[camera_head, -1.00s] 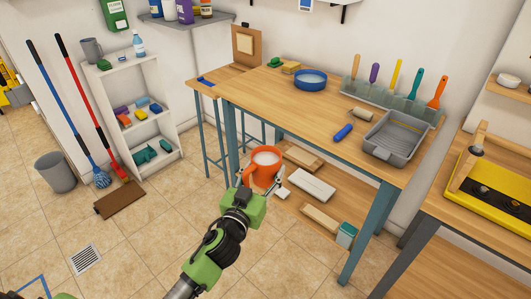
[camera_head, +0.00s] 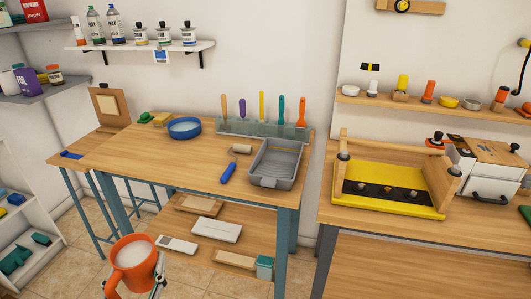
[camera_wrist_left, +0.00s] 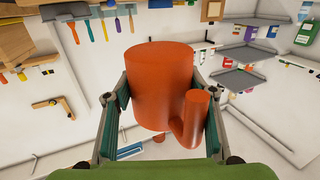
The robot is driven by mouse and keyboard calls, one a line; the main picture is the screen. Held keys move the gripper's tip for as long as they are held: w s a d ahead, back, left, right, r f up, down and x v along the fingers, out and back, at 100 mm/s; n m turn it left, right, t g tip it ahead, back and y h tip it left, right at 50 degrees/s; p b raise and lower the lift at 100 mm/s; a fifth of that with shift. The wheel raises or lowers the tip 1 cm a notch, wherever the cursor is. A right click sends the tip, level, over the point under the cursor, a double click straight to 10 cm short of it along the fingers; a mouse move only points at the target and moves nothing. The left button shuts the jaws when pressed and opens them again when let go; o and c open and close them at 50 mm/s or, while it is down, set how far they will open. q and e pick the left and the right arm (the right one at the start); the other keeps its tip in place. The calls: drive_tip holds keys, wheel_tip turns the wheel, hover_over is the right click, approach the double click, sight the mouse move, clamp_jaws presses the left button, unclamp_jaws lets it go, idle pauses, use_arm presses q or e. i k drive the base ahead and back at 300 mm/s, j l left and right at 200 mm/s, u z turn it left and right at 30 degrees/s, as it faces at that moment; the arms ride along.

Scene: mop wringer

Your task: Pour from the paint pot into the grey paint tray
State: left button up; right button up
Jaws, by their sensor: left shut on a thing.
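The orange paint pot (camera_head: 133,268) is at the lower left of the head view, roughly upright, with pale paint (camera_head: 133,252) inside. My left gripper (camera_head: 136,284) is shut on it, with a finger on each side. In the left wrist view the pot (camera_wrist_left: 158,82) sits between the two fingers, its handle toward the right. The grey paint tray (camera_head: 270,181) lies on the wooden workbench (camera_head: 150,160), near its right end. The pot is in front of the bench, to the left of the tray and apart from it. My right gripper is not seen.
A blue paint roller (camera_head: 228,172) lies just left of the tray. A rack of colored-handled tools (camera_head: 262,129) stands behind it. A blue bowl (camera_head: 184,128) sits further left. A yellow-based wooden frame (camera_head: 385,198) stands on the right-hand table. The bench's front left is clear.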

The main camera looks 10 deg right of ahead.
sight(274, 165)
drive_tip(key=i+j, duration=0.15)
drive_tip(key=i, duration=0.85)
drive_tip(key=i+z, duration=0.1)
drive_tip(key=z, duration=0.35)
drive_tip(key=i+z, duration=0.1)
drive_tip(key=z, duration=0.35)
